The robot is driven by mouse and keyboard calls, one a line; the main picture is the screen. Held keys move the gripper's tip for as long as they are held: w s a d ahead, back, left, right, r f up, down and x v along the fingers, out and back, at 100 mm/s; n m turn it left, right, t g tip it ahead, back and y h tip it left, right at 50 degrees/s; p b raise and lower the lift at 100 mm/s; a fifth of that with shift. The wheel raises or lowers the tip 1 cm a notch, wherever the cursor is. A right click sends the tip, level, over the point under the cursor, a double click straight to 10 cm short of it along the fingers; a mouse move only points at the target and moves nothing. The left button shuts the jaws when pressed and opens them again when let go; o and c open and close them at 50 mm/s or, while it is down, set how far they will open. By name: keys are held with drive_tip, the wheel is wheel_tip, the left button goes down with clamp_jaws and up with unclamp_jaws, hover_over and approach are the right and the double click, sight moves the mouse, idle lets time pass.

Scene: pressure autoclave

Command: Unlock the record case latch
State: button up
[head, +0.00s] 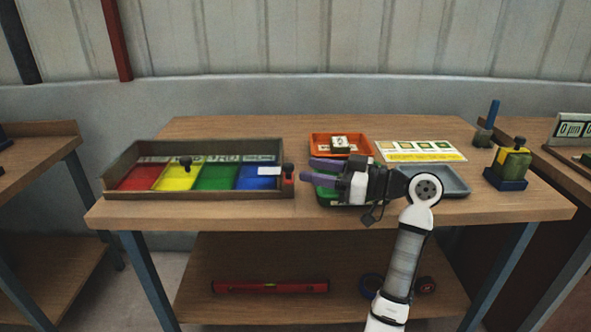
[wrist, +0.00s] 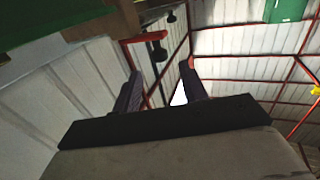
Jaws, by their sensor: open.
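The record case (head: 127,165) is an open wooden tray on the left of the table, with red, yellow, green and blue compartments. What looks like its latch (head: 288,172), a small dark and red piece, is at the right end of the case. My gripper (head: 307,170) is open and empty, pointing left just to the right of that latch. In the wrist view, my gripper (wrist: 163,82) shows both fingers apart with nothing between them. A red bar with a dark knob (wrist: 146,37) appears ahead of the fingers, probably the latch. Whether it is locked cannot be told.
An orange tray (head: 322,140) holding a small block stands behind my gripper. A green tray is partly hidden under it, and a grey tray (head: 455,180) is to the right. A label board (head: 420,151) lies behind.

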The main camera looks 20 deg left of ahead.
drive_tip(key=d, duration=0.7)
drive_tip(key=shift+s+d+b, duration=0.15)
drive_tip(key=shift+s+b, duration=0.25)
